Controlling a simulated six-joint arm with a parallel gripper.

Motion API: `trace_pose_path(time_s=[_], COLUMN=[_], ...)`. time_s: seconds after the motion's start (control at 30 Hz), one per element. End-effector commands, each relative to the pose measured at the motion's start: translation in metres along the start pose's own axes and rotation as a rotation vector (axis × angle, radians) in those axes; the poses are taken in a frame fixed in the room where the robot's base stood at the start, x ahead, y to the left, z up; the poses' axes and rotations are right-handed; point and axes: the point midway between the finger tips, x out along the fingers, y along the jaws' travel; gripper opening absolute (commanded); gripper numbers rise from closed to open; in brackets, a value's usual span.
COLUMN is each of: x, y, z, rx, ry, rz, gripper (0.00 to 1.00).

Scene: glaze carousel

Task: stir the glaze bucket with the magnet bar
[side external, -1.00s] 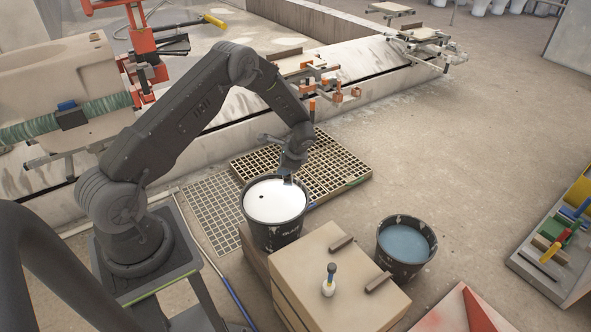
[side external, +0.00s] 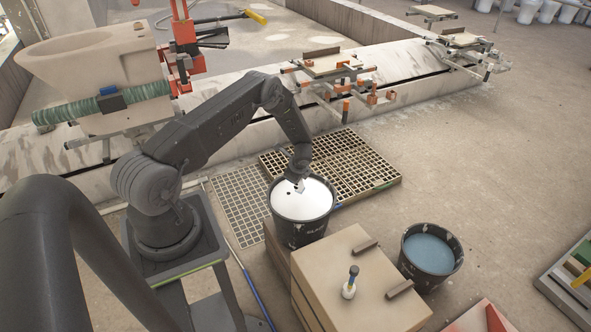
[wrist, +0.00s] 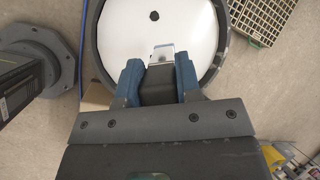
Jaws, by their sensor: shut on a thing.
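The glaze bucket (side external: 301,228), dark and filled with white glaze, stands beside the cardboard boxes in the side view. Its rim (wrist: 224,40) and glaze fill the top of the wrist view. My gripper (wrist: 159,82) has its blue fingers shut on the magnet bar (wrist: 164,50), which shows a dark grip and a shiny metal end. In the side view my gripper (side external: 299,180) is over the bucket opening, pointing down. The bar's lower end meets the white glaze; how deep it reaches is unclear. A small dark spot (wrist: 153,16) shows on the glaze.
Cardboard boxes (side external: 350,252) carry two dark blocks and a small white-based stand with a dark-topped piece (side external: 350,280). A bucket of blue liquid (side external: 430,255) stands to the right. A floor grating (side external: 350,165) lies behind the glaze bucket. Open floor extends to the right.

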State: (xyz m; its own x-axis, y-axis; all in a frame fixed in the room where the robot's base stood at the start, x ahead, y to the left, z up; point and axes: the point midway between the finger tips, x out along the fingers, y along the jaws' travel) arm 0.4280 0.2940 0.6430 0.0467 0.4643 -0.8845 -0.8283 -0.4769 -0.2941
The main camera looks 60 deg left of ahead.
Motion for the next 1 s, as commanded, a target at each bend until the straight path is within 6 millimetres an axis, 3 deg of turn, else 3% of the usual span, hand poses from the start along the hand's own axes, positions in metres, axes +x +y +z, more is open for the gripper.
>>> trace_pose_path(time_s=[0.3, 1.0], x=[0.021, 0.077], y=[0.016, 0.015], z=[-0.009, -0.032], rx=[-0.001, -0.004], ry=[0.001, 0.000], rz=[-0.001, -0.002], gripper=[0.00, 0.00])
